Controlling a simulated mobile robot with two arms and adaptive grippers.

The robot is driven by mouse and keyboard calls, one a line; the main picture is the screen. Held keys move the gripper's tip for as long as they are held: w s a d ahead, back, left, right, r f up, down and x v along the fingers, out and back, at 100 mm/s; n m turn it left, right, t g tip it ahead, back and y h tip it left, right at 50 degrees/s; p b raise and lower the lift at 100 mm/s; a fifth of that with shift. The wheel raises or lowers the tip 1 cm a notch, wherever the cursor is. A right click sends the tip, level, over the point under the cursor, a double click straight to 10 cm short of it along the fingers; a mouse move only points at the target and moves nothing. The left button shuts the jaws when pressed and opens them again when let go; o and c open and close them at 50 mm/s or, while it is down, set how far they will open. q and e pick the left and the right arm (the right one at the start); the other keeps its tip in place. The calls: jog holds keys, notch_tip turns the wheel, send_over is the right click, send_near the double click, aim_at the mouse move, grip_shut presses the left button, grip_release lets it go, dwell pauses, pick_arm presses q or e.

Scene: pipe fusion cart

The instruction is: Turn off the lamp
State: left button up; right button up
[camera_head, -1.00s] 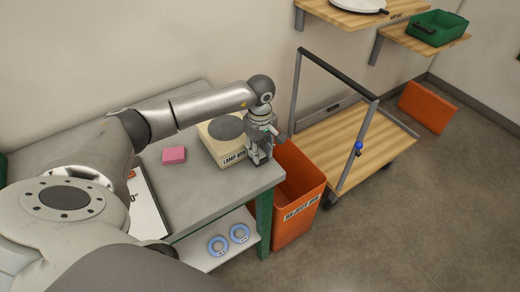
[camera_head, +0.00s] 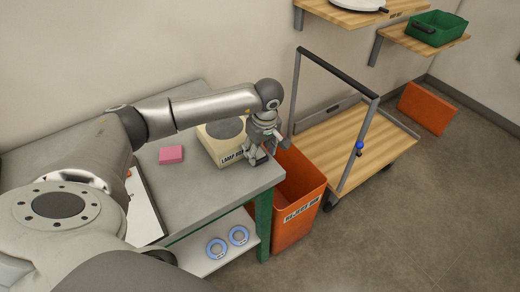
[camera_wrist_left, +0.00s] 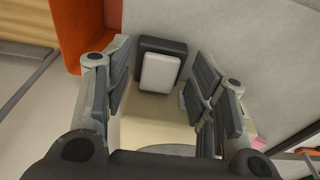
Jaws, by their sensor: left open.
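The cream lamp box (camera_head: 208,143) stands on the grey bench with a round grey disc on top. Its front label starts with "LAMP"; my gripper hides part of that side. My left gripper (camera_head: 257,156) is at the box's right front corner, pointing down. In the left wrist view, my left gripper (camera_wrist_left: 160,95) has its fingers apart with nothing held. A white rocker switch (camera_wrist_left: 160,72) on a dark base shows between and beyond the fingers. Contact with it cannot be told. The cream box (camera_wrist_left: 150,133) lies below the switch there. My right gripper is not in view.
A pink block (camera_head: 171,154) lies left of the box. An orange reject bin (camera_head: 298,209) stands by the bench's right end. A cart (camera_head: 350,140) with a wooden deck is beyond.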

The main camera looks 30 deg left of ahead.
pick_arm(q)
notch_tip(320, 180, up, 12)
jog(key=d, duration=0.1)
jog(key=shift+s+d, duration=0.3)
jog(key=shift+s, duration=0.05)
jog(key=shift+f, duration=0.15)
dwell(0.4)
